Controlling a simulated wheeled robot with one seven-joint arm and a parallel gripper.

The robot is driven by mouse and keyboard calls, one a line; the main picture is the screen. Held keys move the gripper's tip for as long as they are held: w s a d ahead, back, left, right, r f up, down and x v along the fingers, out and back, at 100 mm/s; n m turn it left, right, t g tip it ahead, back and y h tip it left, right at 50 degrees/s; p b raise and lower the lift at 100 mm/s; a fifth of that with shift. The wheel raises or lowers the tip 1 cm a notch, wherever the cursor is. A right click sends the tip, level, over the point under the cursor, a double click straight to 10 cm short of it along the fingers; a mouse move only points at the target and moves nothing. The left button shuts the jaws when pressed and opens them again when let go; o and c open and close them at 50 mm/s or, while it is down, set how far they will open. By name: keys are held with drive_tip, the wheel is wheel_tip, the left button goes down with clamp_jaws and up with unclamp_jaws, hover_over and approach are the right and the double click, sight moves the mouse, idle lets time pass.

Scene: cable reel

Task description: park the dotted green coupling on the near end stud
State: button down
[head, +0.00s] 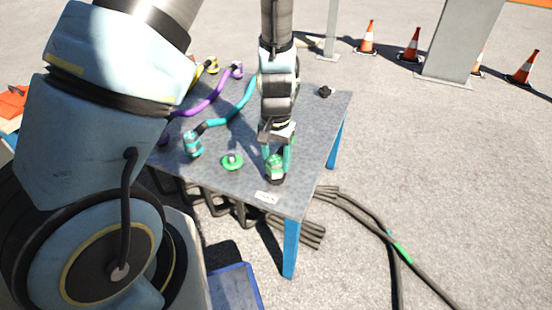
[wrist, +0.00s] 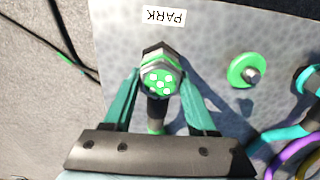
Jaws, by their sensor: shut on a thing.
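The dotted green coupling (head: 275,171) is between my gripper's (head: 278,162) fingers, near the table's front right corner. In the wrist view the coupling (wrist: 160,82) shows a green end with white dots, and my gripper (wrist: 161,80) is shut on its sides. A dark hexagonal part shows at its far side. The coupling is at or just above the tabletop, close to the PARK label (wrist: 164,16). Whether a stud is under it is hidden. A green disc with a grey stud (wrist: 248,70) is beside it, apart from the coupling, and also in the head view (head: 232,161).
The grey table (head: 225,125) also carries a teal coupling (head: 192,145) with a teal hose, a purple hose (head: 205,106) and a yellow coupling (head: 208,66). A small black piece (head: 325,91) stands at the far right corner. Dark cables (head: 365,215) lie on the ground.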

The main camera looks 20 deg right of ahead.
drive_tip(key=shift+f, duration=0.2)
drive_tip(key=shift+c, duration=0.6)
unclamp_jaws()
drive_tip(key=shift+r, duration=0.1)
